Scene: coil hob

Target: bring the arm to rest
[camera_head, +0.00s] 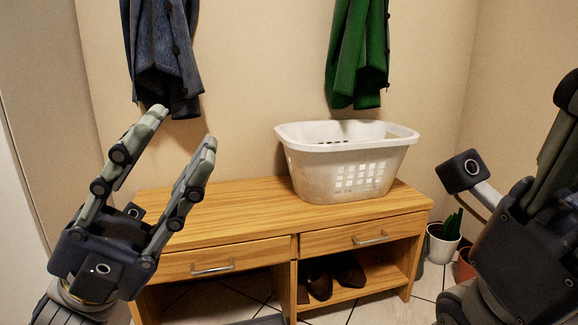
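My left gripper (183,127) is raised at the left, in front of the wooden bench. Its two fingers stand apart with nothing between them. My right gripper (570,110) is at the right edge of the view. Its fingers are partly cut off by the edge, so I cannot tell whether they are open or shut. No held object shows at either gripper.
A white laundry basket (345,185) stands on the wooden bench (230,213), right of its middle. A blue garment (165,65) and a green coat (358,55) hang on the wall. Shoes (335,277) sit under the bench. A potted plant (443,243) stands at right.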

